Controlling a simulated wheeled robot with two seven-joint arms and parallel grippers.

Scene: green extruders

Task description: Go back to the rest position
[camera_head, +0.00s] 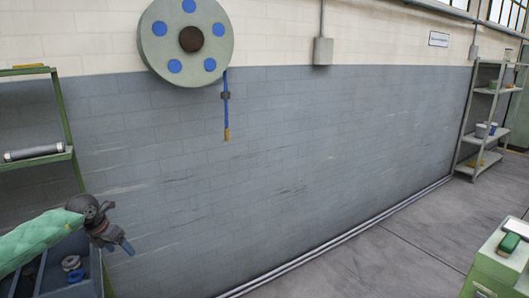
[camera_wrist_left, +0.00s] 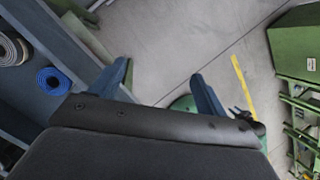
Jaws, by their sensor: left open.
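My left gripper (camera_head: 118,248) is at the lower left of the head view, on an arm with a green sleeve. It is open and empty, above and beside a grey-blue bin. My right gripper is in neither view.
The bin (camera_head: 88,288) holds small rolls; a blue roll (camera_wrist_left: 54,81) shows in the left wrist view. A green shelf (camera_head: 68,125) stands at left, a grey shelf (camera_head: 470,130) at far right, and a green cabinet (camera_head: 490,268) at lower right. The middle floor (camera_head: 370,262) is clear.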

